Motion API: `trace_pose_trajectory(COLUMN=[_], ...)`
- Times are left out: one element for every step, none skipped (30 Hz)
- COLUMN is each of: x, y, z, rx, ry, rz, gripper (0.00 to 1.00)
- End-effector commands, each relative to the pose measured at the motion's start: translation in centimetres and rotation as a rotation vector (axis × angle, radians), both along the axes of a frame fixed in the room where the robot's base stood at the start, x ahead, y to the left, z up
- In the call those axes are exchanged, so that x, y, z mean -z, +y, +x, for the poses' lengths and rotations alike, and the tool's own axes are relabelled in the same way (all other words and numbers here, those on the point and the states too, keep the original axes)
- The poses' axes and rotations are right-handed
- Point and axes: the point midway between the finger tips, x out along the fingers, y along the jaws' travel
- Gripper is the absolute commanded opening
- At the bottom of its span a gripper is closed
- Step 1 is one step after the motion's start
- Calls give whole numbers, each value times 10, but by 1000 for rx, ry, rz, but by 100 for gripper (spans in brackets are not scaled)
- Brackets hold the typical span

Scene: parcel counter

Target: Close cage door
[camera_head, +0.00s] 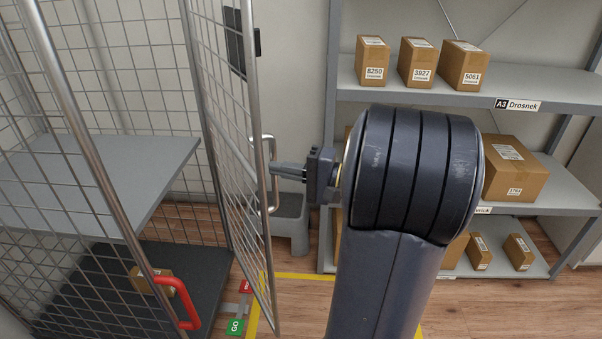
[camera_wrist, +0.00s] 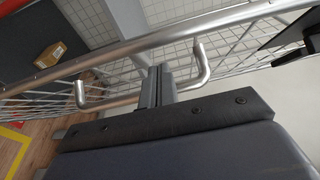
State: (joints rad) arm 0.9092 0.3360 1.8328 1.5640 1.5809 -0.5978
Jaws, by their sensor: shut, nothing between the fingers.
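The cage door (camera_head: 230,130) is a wire mesh panel in a metal tube frame. It stands swung open at the right side of the cage. Its metal bar handle (camera_head: 271,160) is on the side facing my arm. My gripper (camera_head: 275,168) is shut and empty, with its fingertips at the handle. In the wrist view the shut fingers (camera_wrist: 157,88) reach to the handle (camera_wrist: 199,65) between its two bent ends. I cannot tell if they touch the bar. The cage (camera_head: 70,60) holds a grey shelf (camera_head: 100,175) and a dark floor (camera_head: 90,290).
A small parcel (camera_head: 150,280) lies on the cage floor near a red handle (camera_head: 180,300). A grey step stool (camera_head: 290,222) stands behind the door. A rack (camera_head: 400,98) with parcels stands at the back right. Yellow tape (camera_head: 300,276) marks the wooden floor.

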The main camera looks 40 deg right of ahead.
Motion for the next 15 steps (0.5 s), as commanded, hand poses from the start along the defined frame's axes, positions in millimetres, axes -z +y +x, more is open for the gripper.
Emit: trace_pose_trajectory(x=[1, 1, 0, 0, 0, 0, 0, 0, 0, 0, 0, 0, 0, 0, 0], y=[6, 8, 11, 12, 14, 15, 16, 17, 18, 18, 19, 19, 19, 19, 19], z=[6, 8, 12, 14, 16, 19, 20, 21, 22, 23, 23, 24, 24, 24, 24], rx=[-4, -3, -3, -3, -2, -2, -2, -2, -1, 0, 1, 1, 1, 2, 2], ry=[1, 0, -1, -1, -1, 0, -1, -1, -1, -1, -1, -1, 0, 0, 0], rz=[-1, -1, -1, -1, -1, -1, -1, -1, -1, -1, -1, -1, 0, 0, 0], gripper=[0, 0, 0, 0, 0, 0, 0, 0, 0, 0, 0, 0, 0, 0, 0])
